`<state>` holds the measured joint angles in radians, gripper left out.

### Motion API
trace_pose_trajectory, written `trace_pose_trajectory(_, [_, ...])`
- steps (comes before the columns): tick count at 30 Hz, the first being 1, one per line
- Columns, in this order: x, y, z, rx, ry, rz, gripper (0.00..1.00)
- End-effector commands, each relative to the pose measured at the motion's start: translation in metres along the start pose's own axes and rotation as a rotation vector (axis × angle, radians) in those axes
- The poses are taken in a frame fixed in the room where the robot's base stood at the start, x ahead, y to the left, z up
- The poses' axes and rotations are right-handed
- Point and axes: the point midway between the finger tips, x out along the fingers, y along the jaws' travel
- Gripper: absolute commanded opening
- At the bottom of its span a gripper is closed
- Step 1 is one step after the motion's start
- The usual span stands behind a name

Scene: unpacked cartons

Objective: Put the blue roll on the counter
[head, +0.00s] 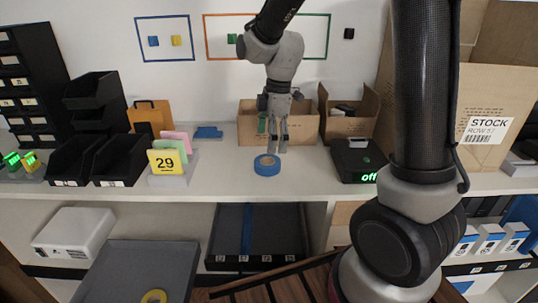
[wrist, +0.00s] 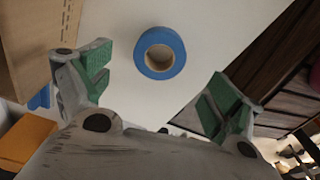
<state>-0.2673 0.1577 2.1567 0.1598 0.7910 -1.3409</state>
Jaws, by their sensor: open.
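The blue roll (head: 267,165) lies flat on the white counter (head: 232,178), near its front edge. It looks like a roll of blue tape with a tan core. My gripper (head: 281,148) is above the counter, just behind and slightly right of the roll in the head view. In the wrist view the roll (wrist: 159,53) lies ahead of and between the two green-padded fingertips (wrist: 160,84). The fingers are wide apart and empty, and nothing touches the roll.
Open cartons (head: 255,125) stand behind my gripper. A black device reading "off" (head: 357,160) is to the right. Coloured cards with the number 29 (head: 167,161) and black bins (head: 119,160) are to the left. A shelf with a dark tray (head: 225,250) is below the counter.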

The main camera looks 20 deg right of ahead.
Motion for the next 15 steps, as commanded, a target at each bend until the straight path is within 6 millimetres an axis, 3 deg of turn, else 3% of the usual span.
trace_pose_trajectory(6, [-0.038, 0.001, 0.0, 0.0, 0.001, 0.002, 0.92])
trace_pose_trajectory(15, [-0.056, -0.005, 0.005, 0.038, 0.001, 0.011, 0.92])
